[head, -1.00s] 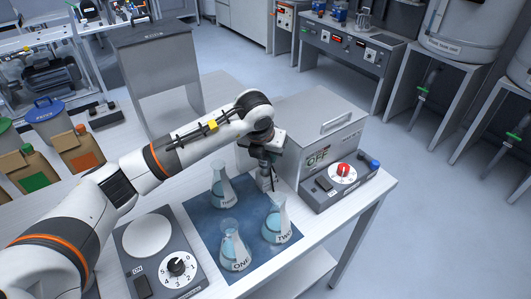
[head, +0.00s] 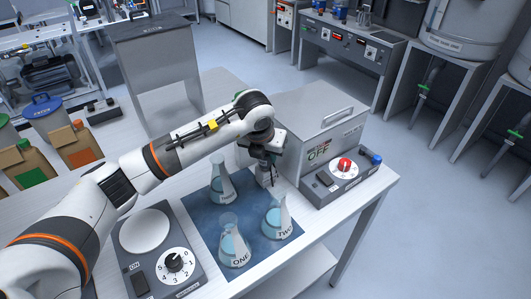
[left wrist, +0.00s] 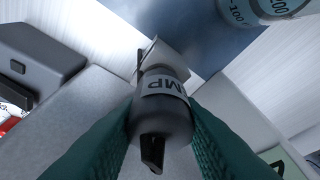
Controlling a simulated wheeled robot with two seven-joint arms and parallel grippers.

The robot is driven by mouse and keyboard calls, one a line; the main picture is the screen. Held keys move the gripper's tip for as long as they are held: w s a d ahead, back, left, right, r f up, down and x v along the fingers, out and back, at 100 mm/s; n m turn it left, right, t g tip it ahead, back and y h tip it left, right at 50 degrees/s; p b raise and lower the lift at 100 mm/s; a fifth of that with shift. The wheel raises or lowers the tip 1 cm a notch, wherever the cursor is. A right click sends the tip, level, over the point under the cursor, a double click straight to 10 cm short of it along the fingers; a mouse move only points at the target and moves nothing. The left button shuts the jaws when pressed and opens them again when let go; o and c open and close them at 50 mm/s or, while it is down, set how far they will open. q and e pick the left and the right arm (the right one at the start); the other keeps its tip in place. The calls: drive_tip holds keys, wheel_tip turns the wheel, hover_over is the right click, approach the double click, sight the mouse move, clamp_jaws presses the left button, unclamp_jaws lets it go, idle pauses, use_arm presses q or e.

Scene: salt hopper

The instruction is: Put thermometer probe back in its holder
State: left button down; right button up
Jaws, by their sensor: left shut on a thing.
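My left gripper (left wrist: 163,140) is shut on the thermometer probe (left wrist: 160,118), with one green finger on each side of its dark grey handle. The light label on the handle reads "MP" in the part that shows. A small pale grey block (left wrist: 165,58), which looks like the holder, shows just past the probe's far end. I cannot tell whether the probe's tip is in it or only above it. In the head view the left gripper (head: 262,158) is low over the back right of the blue mat, beside the grey bath, and mostly hides the probe. My right gripper is out of view.
Flasks ONE (head: 235,245), TWO (head: 277,220) and a third (head: 222,185) stand on the blue mat (head: 205,222), close to the gripper. The grey bath (head: 325,125) with a red knob (head: 345,164) is to the right. A dial unit (head: 165,262) is at front left.

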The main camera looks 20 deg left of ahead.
use_arm(q)
drive_tip(key=shift+f+b, duration=0.55)
drive_tip(key=shift+f, duration=0.1)
drive_tip(key=shift+c, duration=2.4)
unclamp_jaws()
drive_tip(key=shift+r, duration=0.1)
drive_tip(key=shift+p+v, duration=1.45)
drive_tip(key=shift+v, duration=1.5)
drive_tip(key=b+v, duration=0.2)
drive_tip(key=v, duration=1)
